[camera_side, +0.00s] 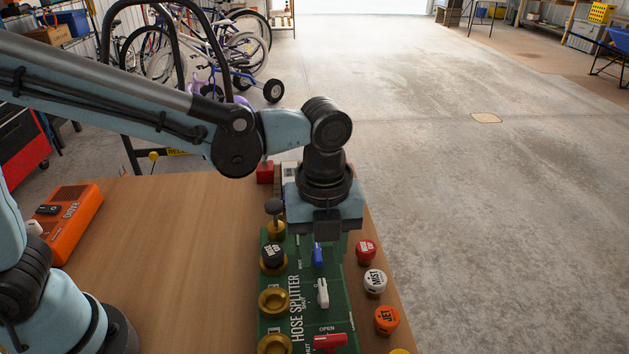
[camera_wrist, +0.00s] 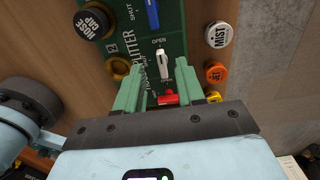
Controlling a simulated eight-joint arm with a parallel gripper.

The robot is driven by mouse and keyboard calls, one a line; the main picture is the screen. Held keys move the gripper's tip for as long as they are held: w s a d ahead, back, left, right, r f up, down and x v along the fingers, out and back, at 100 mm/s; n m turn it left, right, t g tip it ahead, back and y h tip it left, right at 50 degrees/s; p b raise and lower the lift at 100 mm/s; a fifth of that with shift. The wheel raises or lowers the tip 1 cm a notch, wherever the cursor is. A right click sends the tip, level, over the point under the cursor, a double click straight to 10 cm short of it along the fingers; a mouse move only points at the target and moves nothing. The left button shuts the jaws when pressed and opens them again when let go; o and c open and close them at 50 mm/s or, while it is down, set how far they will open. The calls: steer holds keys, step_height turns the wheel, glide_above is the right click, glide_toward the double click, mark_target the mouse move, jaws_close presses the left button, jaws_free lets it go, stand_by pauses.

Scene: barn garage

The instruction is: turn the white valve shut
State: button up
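The white valve (camera_side: 323,294) is a small lever on the green hose splitter panel (camera_side: 294,330). Its handle lies along the panel's length. In the wrist view the white valve (camera_wrist: 162,62) points up toward an OPEN label, with a SHUT label to its left. My gripper (camera_side: 325,240) hangs above the panel, pointing down. In the wrist view my gripper (camera_wrist: 158,74) is open, its green fingers spread with nothing gripped. The white lever shows between and slightly beyond the fingertips. I cannot tell the exact height gap.
A blue valve (camera_side: 318,254) and a red valve (camera_side: 330,341) flank the white one; the red handle lies crosswise. Brass fittings (camera_side: 273,302) line the left. Caps marked MIST (camera_side: 375,281) and JET (camera_side: 387,320) sit right. An orange radio (camera_side: 68,222) stands far left; the wooden table between is clear.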

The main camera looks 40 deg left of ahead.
mark_target(323, 295)
steer(key=shift+f, duration=2.75)
steer(key=shift+c, duration=0.4)
jaws_close()
